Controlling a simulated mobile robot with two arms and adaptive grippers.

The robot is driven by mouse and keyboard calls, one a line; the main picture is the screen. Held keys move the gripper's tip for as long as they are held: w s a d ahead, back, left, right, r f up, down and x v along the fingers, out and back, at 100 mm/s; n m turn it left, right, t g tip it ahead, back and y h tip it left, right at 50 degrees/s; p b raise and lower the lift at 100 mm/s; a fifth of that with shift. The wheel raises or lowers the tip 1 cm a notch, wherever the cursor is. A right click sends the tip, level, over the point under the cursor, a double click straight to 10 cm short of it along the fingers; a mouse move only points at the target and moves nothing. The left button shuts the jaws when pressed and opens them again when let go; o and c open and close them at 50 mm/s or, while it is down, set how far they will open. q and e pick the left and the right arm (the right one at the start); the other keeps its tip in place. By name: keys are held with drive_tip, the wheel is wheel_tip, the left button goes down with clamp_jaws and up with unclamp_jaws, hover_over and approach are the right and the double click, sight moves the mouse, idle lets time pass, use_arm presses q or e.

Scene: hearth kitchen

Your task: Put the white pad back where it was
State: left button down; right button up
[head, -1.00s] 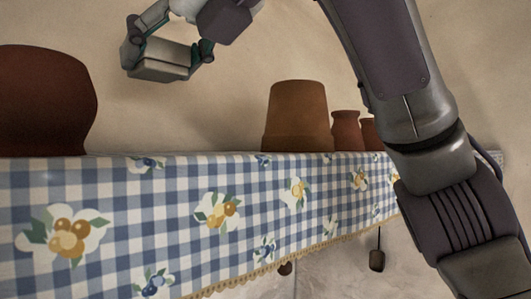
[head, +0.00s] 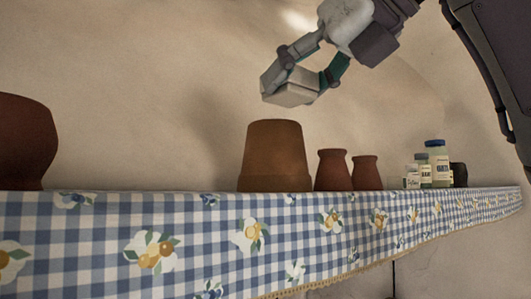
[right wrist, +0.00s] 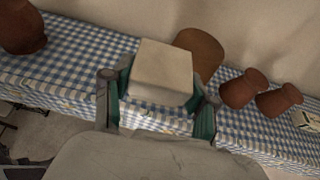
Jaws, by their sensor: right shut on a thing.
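The white pad (head: 291,88) is a pale, thick block held between the fingers of my right gripper (head: 293,84). In the head view the gripper and pad hang in the air above an upturned terracotta pot (head: 273,157), with a gap between them. In the right wrist view the pad (right wrist: 163,72) sits between the two fingers (right wrist: 158,98) and partly covers the pot (right wrist: 200,52). The gripper is shut on the pad. My left gripper is not in view.
A shelf with a blue checked cloth (head: 180,215) runs across. On it stand a large brown jar (head: 25,145) at left, two small clay jars (head: 332,170) right of the pot, and several labelled jars (head: 438,165) farther right. Clear shelf lies between the large jar and the pot.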

sight(277, 103)
drive_tip(key=x, duration=0.3)
drive_tip(key=p+x, duration=0.1)
drive_tip(key=x, duration=0.1)
drive_tip(key=shift+a+f, duration=0.35)
drive_tip(key=shift+f, duration=0.2)
drive_tip(key=shift+w+a+f, duration=0.2)
drive_tip(key=shift+a+f, duration=0.15)
drive_tip(key=shift+f, duration=0.05)
wheel_tip(277, 103, down, 3)
drive_tip(key=shift+s+r, duration=0.1)
drive_tip(key=shift+s, duration=0.05)
drive_tip(key=shift+d+f, duration=0.1)
drive_tip(key=shift+f, duration=0.45)
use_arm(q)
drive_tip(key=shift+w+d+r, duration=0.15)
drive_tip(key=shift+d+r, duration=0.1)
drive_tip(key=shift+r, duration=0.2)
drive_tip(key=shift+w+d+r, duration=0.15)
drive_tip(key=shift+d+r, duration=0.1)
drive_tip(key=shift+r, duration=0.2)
